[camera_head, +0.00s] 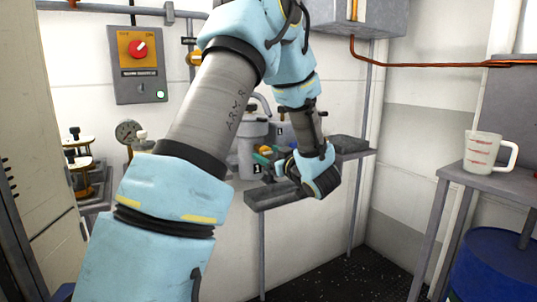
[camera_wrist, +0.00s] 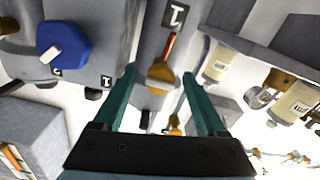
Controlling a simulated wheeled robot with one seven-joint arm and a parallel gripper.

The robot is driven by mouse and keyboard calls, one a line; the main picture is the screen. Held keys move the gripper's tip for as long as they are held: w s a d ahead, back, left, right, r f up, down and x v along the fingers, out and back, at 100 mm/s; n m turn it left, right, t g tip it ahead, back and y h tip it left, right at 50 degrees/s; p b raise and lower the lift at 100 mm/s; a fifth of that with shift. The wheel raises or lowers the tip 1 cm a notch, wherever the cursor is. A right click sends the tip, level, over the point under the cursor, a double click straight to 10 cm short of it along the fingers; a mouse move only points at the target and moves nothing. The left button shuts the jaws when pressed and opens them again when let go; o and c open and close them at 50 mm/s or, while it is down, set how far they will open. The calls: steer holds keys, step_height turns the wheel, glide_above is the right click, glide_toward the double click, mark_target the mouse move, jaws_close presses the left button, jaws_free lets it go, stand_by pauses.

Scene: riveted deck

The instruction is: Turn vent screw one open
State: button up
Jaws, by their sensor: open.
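In the wrist view, a brass-coloured screw (camera_wrist: 161,76) with an orange-red stem stands in front of a grey body bearing a plate marked 1 (camera_wrist: 175,15). My gripper (camera_wrist: 158,72) is open, with one teal finger on each side of the screw; I cannot tell whether either touches it. In the head view my gripper (camera_head: 263,158) is at the shelf, beside a grey canister (camera_head: 248,140), partly hidden by my wrist. A small orange part (camera_head: 265,149) shows by the fingers there; I cannot tell whether it is the same screw.
A blue knob (camera_wrist: 62,42) sits to the left in the wrist view. In the head view, a red rotary switch (camera_head: 138,49), a pressure gauge (camera_head: 128,132), a grey shelf (camera_head: 270,199) and a measuring jug (camera_head: 484,150) surround my arm.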

steer(key=shift+c, duration=0.3)
jaws_close()
stand_by(0.3)
